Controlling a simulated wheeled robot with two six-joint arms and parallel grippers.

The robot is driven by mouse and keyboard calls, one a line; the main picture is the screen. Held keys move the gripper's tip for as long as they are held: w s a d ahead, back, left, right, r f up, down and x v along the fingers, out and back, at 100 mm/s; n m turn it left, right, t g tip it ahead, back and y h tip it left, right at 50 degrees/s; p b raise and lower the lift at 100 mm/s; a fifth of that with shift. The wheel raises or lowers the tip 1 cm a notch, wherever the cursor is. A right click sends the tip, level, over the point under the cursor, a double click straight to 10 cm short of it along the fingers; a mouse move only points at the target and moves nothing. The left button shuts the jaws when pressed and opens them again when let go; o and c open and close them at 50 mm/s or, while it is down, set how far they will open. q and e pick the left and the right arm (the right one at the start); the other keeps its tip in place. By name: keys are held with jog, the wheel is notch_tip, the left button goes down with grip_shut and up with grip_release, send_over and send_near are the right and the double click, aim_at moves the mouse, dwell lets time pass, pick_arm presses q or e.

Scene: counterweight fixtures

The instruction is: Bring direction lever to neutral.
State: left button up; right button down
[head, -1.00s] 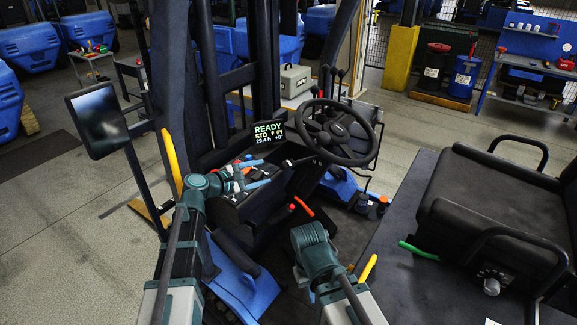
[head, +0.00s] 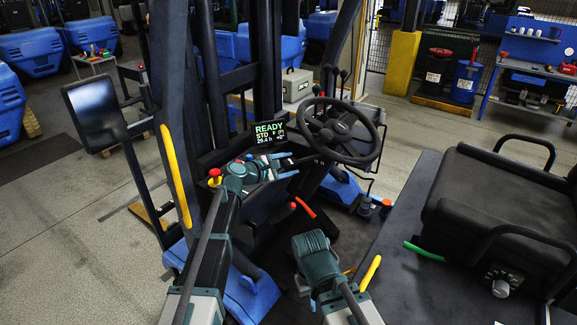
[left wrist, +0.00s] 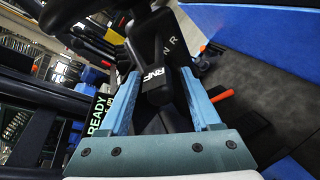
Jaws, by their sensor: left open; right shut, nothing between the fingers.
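The direction lever is a black stalk on the steering column, with a knob (left wrist: 155,86) marked R, N, F in the left wrist view. The column behind it carries the letters N and R. My left gripper (left wrist: 160,100) is open, with one blue finger on each side of the knob; contact cannot be told. In the head view this gripper (head: 288,164) is left of the column below the steering wheel (head: 338,132). The lever's exact setting is not clear. My right gripper (head: 311,294) is low in the head view, partly hidden by its own arm, shut and empty.
The display (head: 269,132) reading READY stands just behind my left gripper. A red mushroom button (head: 214,172) is beside my left arm. A yellow grab bar (head: 176,176) rises on the left. The black seat (head: 500,205) fills the right side.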

pick_arm(q)
grip_shut()
dwell(1.4)
